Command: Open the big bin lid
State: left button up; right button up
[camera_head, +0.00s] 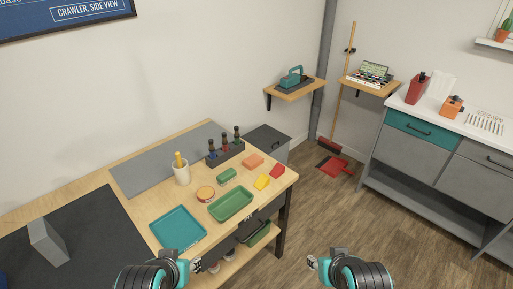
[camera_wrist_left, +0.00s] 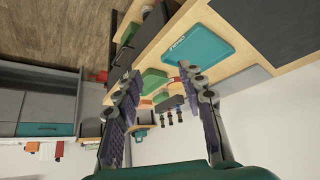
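A grey bin (camera_head: 280,152) with a dark flat lid (camera_head: 266,137) stands on the floor against the back wall, behind the far right corner of the workbench. The lid looks shut, and the bench hides the bin's lower part. My left gripper (camera_head: 196,266) is low at the bench's front edge, well away from the bin. In the left wrist view, its two fingers (camera_wrist_left: 160,80) are spread with nothing between them. My right gripper (camera_head: 312,263) hangs over the floor right of the bench, far from the bin; its finger opening is too small to tell.
A wall shelf (camera_head: 297,90) sits above the bin. Free floor (camera_head: 330,205) lies between bench and cabinets (camera_head: 415,150).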

aim_at(265, 138)
jog(key=i+l+z, duration=0.15)
jog(key=i+l, duration=0.25)
jog(key=i+l+z, duration=0.1)
jog(key=i+l, duration=0.2)
jog(key=i, duration=0.15)
jog(key=i+l+z, duration=0.15)
jog(key=i+l, duration=0.15)
jog(key=i, duration=0.2)
jog(key=i+l+z, duration=0.1)
jog(key=i+l, duration=0.15)
jog(key=i, duration=0.2)
jog(key=i+l+z, duration=0.15)
jog(key=i, duration=0.3)
